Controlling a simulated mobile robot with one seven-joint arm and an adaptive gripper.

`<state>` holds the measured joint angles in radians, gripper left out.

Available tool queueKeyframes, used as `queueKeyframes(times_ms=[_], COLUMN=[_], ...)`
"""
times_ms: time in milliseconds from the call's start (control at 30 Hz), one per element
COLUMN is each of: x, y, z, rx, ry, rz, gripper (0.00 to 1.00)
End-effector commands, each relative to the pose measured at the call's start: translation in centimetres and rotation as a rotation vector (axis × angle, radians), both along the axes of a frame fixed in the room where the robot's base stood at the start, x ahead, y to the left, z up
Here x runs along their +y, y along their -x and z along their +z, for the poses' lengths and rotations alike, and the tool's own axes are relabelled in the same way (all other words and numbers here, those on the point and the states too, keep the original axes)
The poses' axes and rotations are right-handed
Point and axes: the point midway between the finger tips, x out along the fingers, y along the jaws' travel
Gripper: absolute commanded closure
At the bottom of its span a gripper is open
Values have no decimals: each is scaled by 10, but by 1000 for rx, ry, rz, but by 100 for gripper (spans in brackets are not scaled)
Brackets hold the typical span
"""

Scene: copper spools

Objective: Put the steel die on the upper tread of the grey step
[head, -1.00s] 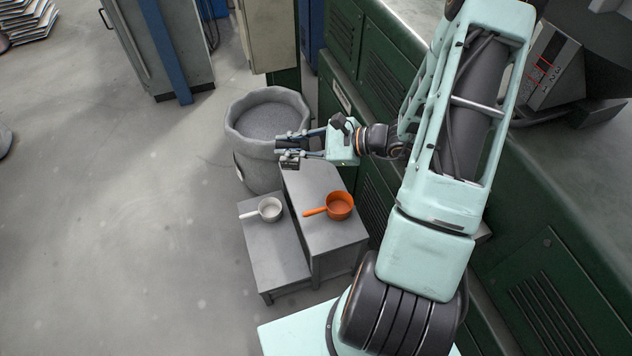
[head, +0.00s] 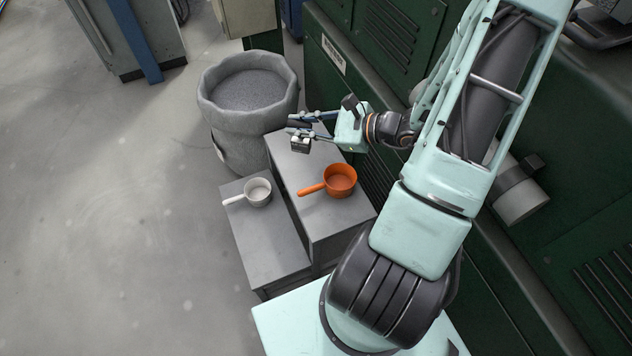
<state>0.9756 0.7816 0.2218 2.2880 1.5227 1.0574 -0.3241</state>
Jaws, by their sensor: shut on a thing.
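The grey step (head: 330,228) stands in the middle of the head view, with a higher tread on the right and a lower tread (head: 270,249) on the left. My gripper (head: 298,133) is over the far end of the upper tread. It is shut on a small grey block, the steel die (head: 300,146), partly covered by the fingers. The die appears held above the tread; the exact gap is hard to tell.
An orange saucepan (head: 341,180) sits on the upper tread, nearer than my gripper. A white saucepan (head: 258,191) sits on the lower tread. A grey bin (head: 240,135) stands just behind the step. Green cabinets (head: 335,90) line the right side. Open floor lies left.

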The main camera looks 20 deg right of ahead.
Motion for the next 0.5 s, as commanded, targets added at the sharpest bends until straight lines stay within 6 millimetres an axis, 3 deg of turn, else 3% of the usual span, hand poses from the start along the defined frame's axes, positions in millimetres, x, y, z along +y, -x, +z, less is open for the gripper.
queueKeyframes(times_ms=[33,200,500], x=[-5,-16,-32], y=[2,8,17], z=[-23,-61,-109], rx=[1,15,34], ry=[-4,-15,-30], rz=[-17,-64,-130], gripper=[100,100,100])
